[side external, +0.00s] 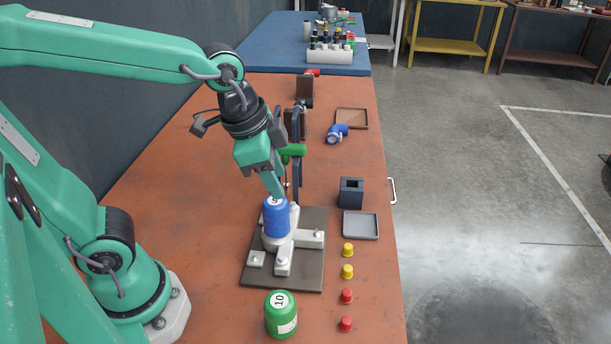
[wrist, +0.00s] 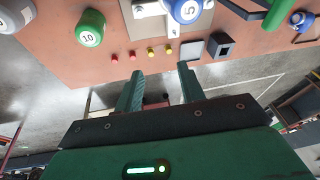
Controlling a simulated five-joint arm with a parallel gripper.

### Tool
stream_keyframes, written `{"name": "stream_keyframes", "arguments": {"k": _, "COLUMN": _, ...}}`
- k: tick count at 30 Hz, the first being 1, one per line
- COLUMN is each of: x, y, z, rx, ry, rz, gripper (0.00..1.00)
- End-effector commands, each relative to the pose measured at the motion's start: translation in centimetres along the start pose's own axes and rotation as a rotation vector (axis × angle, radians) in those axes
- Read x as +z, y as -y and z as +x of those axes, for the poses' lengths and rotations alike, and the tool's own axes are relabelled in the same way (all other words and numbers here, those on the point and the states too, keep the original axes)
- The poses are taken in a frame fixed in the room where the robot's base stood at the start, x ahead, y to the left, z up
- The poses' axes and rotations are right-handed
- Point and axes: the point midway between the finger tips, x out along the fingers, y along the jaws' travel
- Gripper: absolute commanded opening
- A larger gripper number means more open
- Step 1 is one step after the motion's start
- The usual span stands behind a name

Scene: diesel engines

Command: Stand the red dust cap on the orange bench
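Two small red dust caps, a farther one (side external: 346,296) and a nearer one (side external: 345,324), stand on the orange bench (side external: 180,210) near its right edge. In the wrist view the red caps (wrist: 114,59) (wrist: 132,55) show beyond my fingertips, near the bench edge. My gripper (side external: 277,188) is above the middle of the bench, just over the blue filter (side external: 276,218) in the side view; whether it touches the filter I cannot tell. In the wrist view my gripper (wrist: 158,78) has its fingers spread apart with nothing between them.
Two yellow caps (side external: 348,250) (side external: 347,271) stand in line with the red ones. A green canister (side external: 281,314) is at the front. A dark fixture plate (side external: 257,274) holds the blue filter. A grey tray (side external: 361,225) and dark square holder (side external: 351,192) lie to the right.

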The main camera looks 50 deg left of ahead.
Motion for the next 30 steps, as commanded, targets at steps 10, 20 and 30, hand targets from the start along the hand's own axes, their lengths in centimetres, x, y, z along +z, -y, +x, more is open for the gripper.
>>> {"name": "stream_keyframes", "arguments": {"k": 10, "x": 5.9, "y": 2.5, "z": -3.1, "rx": -0.108, "ry": -0.117, "rz": -0.493, "gripper": 0.39}}
{"name": "stream_keyframes", "arguments": {"k": 20, "x": 7.6, "y": 2.9, "z": -3.6, "rx": -0.134, "ry": -0.153, "rz": -0.636, "gripper": 0.39}}
{"name": "stream_keyframes", "arguments": {"k": 30, "x": 7.5, "y": 2.9, "z": -3.6, "rx": -0.134, "ry": -0.153, "rz": -0.633, "gripper": 0.39}}
